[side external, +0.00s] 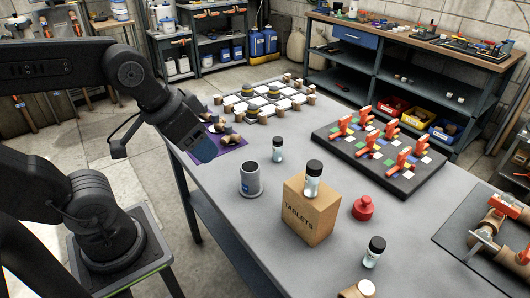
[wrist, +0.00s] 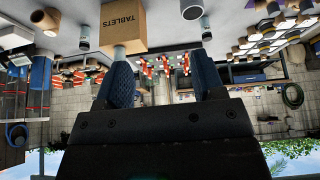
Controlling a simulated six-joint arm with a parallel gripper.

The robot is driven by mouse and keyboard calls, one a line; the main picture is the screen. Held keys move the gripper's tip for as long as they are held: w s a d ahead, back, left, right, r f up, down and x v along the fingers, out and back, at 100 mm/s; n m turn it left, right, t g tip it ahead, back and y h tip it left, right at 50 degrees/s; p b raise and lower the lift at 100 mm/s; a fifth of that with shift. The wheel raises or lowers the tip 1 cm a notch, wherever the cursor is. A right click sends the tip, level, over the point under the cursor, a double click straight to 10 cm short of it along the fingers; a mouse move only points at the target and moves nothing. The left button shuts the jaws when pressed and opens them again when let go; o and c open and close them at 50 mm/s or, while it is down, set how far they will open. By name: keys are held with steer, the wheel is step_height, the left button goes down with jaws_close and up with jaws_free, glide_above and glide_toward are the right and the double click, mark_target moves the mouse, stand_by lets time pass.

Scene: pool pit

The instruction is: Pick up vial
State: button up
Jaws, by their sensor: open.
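Three small clear vials with black caps are on the grey table. In the side view, one vial (side external: 312,186) stands upright on the cardboard tablets box (side external: 308,218). Another vial (side external: 277,154) stands behind the box, and another (side external: 372,256) stands at the front right. My gripper (side external: 203,150) is at the table's left edge, left of all the vials and apart from them. The upside-down wrist view shows my open, empty gripper (wrist: 164,74) with blue fingers. It also shows the vials (wrist: 206,28) and the box (wrist: 125,22). The left finger partly covers the box-top vial.
A black board (side external: 405,180) with red-orange valves lies at the back right. Pipe pieces lie on a purple mat (side external: 222,151) near my gripper.

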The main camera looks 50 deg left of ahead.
mark_target(275, 140)
steer(key=w+f+n+g+h, duration=0.4)
steer(key=w+f+n+h, duration=0.3)
steer(key=w+n+h, duration=0.5)
steer(key=w+a+f+n+t, duration=0.2)
steer(key=a+f+n+t, duration=0.2)
steer(key=a+n, duration=0.1)
steer(key=w+a+f+n+t+y, duration=0.1)
steer(key=w+a+f+n+t, duration=0.2)
steer(key=a+f+n+t, duration=0.1)
steer(key=w+a+f+n+t+y, duration=0.1)
steer(key=a+f+n+t, duration=0.3)
steer(key=a+n, duration=0.4)
steer(key=shift+w+a+f+t, duration=0.3)
steer(key=shift+w+a+t, duration=0.35)
steer(key=shift+a+t, duration=0.25)
steer(key=shift+n+y, duration=0.3)
steer(key=shift+y, duration=0.1)
steer(key=x, duration=0.8)
steer(key=shift+w+d, duration=0.1)
steer(key=shift+w, duration=0.05)
steer(key=shift+x, duration=2.65)
steer(key=shift+d+r, duration=0.15)
steer(key=shift+r, duration=0.05)
steer(key=shift+c, duration=0.2)
